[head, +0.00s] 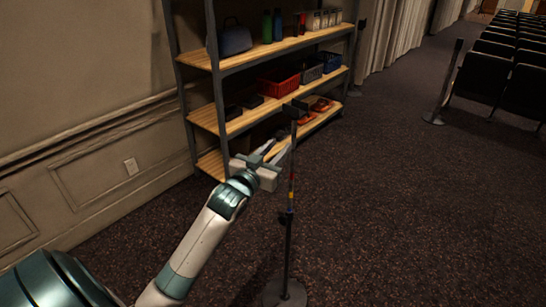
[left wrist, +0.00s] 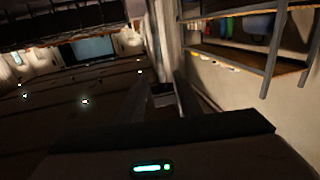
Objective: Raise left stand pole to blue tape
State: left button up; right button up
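The stand pole (head: 292,155) rises upright from a round dark base (head: 285,293) in the head view. A dark clamp collar (head: 286,217) sits partway up, and small coloured tape bands (head: 291,190) show above it. They are too small to tell each colour surely. A dark crosspiece (head: 294,108) is at the top. My left gripper (head: 277,152) is beside the upper pole, on its left; I cannot tell whether it touches. In the left wrist view its two fingers (left wrist: 162,97) stand apart, with nothing clearly held between them. My right gripper is out of view.
A shelf unit (head: 220,105) stands behind the pole, with a red basket (head: 278,84), bottles and jars. Another post (head: 448,80) and rows of dark chairs (head: 500,65) are at the right. The carpet (head: 400,210) right of the stand is clear.

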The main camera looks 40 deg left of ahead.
pick_arm(q)
jog(key=shift+s+d, duration=0.1)
jog(key=shift+s, duration=1.1)
jog(key=shift+f, duration=0.1)
